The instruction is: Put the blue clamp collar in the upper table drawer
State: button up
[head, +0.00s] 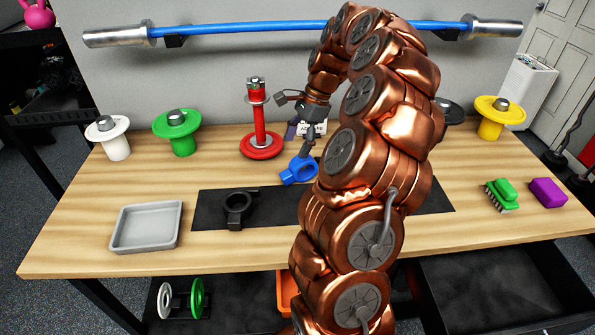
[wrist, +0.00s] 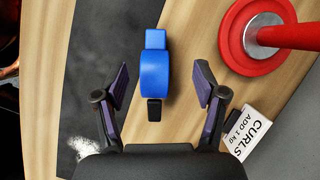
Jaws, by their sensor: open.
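The blue clamp collar (head: 297,171) lies at the back edge of the black mat, in the middle of the wooden table. In the wrist view the collar (wrist: 155,72) sits between my fingers, with gaps on both sides and its dark lever toward my palm. My gripper (head: 303,152) is open and reaches down at the collar; in the wrist view its fingers (wrist: 162,78) stand apart around it. A dark open drawer (head: 500,295) juts out below the table at the front right; my arm hides part of it, and I cannot tell whether it is the upper one.
A black collar (head: 238,208) lies on the mat (head: 275,208), left of the blue one. A red plate post (head: 261,146) and a white card (wrist: 254,130) stand close by. A grey tray (head: 146,228) is at left, a green brush (head: 501,194) and purple block (head: 548,192) at right.

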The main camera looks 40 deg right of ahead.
aim_at(298, 160)
jog(key=shift+s+d+f+m, duration=0.1)
jog(key=shift+d+f+m, duration=0.3)
jog(key=shift+d, duration=0.3)
jog(key=shift+p+x, duration=0.4)
jog(key=shift+x, duration=0.85)
jog(key=shift+s+a+f+p, duration=0.1)
jog(key=shift+a+f+p, duration=0.05)
jog(key=shift+f+p, duration=0.15)
jog(key=shift+s+a+f+p, duration=0.1)
jog(key=shift+a+f+p, duration=0.05)
jog(key=shift+f, duration=0.3)
jog(key=shift+p+x, duration=0.6)
jog(key=shift+x, duration=1.25)
jog(key=shift+s+d, duration=0.1)
jog(key=shift+s, duration=0.05)
jog(key=shift+c, duration=0.4)
grip_shut()
